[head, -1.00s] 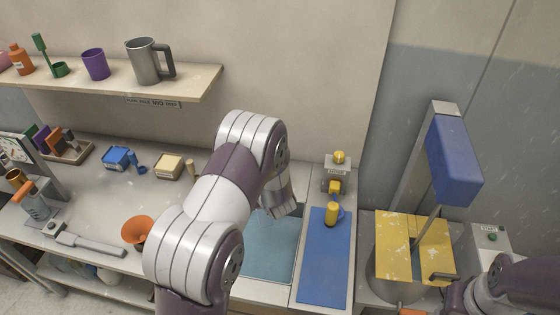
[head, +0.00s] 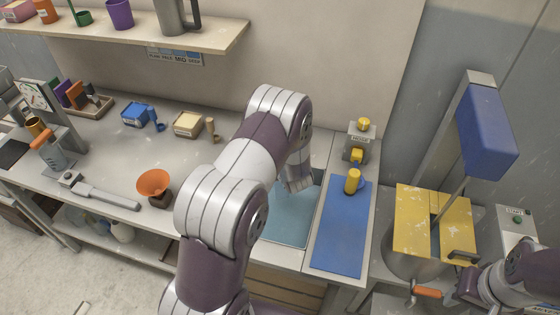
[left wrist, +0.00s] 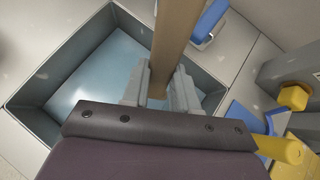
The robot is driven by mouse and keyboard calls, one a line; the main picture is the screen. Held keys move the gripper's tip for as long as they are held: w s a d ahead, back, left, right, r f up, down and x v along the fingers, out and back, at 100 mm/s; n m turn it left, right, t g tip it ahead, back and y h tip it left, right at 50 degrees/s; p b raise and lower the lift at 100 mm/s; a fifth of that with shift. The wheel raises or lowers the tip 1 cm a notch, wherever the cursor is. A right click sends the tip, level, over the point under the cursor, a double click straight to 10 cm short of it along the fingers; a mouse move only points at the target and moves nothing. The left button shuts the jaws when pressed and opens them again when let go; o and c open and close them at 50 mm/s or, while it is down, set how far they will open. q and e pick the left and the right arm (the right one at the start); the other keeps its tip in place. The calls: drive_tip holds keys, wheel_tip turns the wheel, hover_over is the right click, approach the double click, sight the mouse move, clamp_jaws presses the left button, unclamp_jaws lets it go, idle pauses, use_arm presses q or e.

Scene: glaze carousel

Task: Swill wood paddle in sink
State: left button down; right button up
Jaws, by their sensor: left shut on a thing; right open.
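The sink (head: 287,225) with blue water is set in the counter, and it also shows in the left wrist view (left wrist: 45,125). My left gripper (head: 298,183) is over the sink. In the left wrist view my left gripper (left wrist: 158,88) is shut on the wooden paddle's brown shaft (left wrist: 177,35), which runs to the top edge. The paddle's end is out of view, and I cannot tell whether it touches the water. The paddle cannot be made out in the head view. My right gripper (head: 462,290) is open at the lower right, beside an orange handle (head: 428,293).
A grey dispenser (head: 358,142) stands behind. A bucket with yellow lids (head: 415,215) stands under a blue-headed mixer (head: 487,130). An orange funnel (head: 154,183) stands left of my arm.

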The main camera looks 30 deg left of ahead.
sight(282, 194)
use_arm(q)
drive_tip(key=f+b, duration=0.3)
drive_tip(key=s+d+f+b, duration=0.1)
drive_tip(key=f+b, duration=0.2)
drive_tip(key=f, duration=0.1)
drive_tip(key=s+d+f+b, duration=0.1)
drive_tip(key=f+b, duration=0.2)
drive_tip(key=shift+d+f, duration=0.1)
drive_tip(key=shift+f, duration=0.2)
drive_tip(key=shift+s+d+f+b, duration=0.1)
drive_tip(key=shift+s+f+b, duration=0.05)
drive_tip(key=shift+f+b, duration=0.3)
drive_tip(key=shift+r, duration=0.15)
drive_tip(key=shift+s, duration=0.15)
